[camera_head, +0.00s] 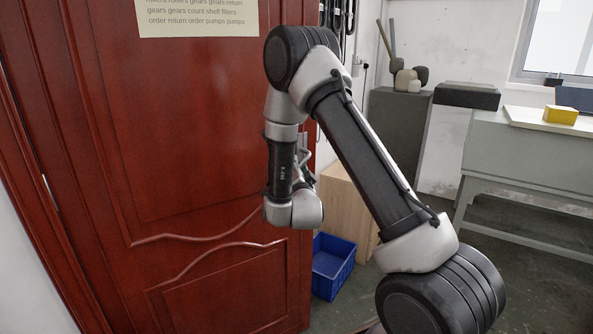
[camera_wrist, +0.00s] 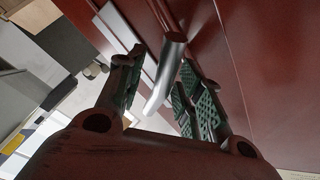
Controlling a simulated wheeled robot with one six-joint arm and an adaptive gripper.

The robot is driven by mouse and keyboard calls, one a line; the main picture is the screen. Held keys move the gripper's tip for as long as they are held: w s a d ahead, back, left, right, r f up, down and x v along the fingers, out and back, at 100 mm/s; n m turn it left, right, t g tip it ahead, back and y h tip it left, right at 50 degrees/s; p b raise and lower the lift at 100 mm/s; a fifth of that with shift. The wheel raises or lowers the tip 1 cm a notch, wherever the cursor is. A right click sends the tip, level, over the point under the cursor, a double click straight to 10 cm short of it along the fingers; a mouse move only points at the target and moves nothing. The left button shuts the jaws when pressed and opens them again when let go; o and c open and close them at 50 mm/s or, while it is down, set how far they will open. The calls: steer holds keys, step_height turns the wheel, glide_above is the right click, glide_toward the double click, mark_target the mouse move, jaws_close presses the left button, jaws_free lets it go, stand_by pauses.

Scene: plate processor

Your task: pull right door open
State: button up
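The red-brown panelled door (camera_head: 225,195) fills the left of the head view. Its right edge stands free, with the room visible beyond it, so it looks ajar. It also shows in the wrist view (camera_wrist: 275,60). A silver lever handle (camera_wrist: 170,65) projects from the door near its edge. My gripper (camera_wrist: 160,72) is open, with one green-padded finger on each side of the handle. The handle lies between the fingers; gaps show and no firm grip is visible. In the head view my arm largely hides the gripper and handle.
A blue bin (camera_head: 333,265) and a wooden box (camera_head: 345,205) stand just beyond the door edge. A grey bench (camera_head: 530,150) with a yellow block (camera_head: 561,115) is at the right. A paper sign (camera_head: 197,16) is on the door. Floor at the lower right is clear.

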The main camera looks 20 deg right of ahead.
steer(key=r+v, duration=0.1)
steer(key=v, duration=1.1)
steer(key=shift+f, duration=0.5)
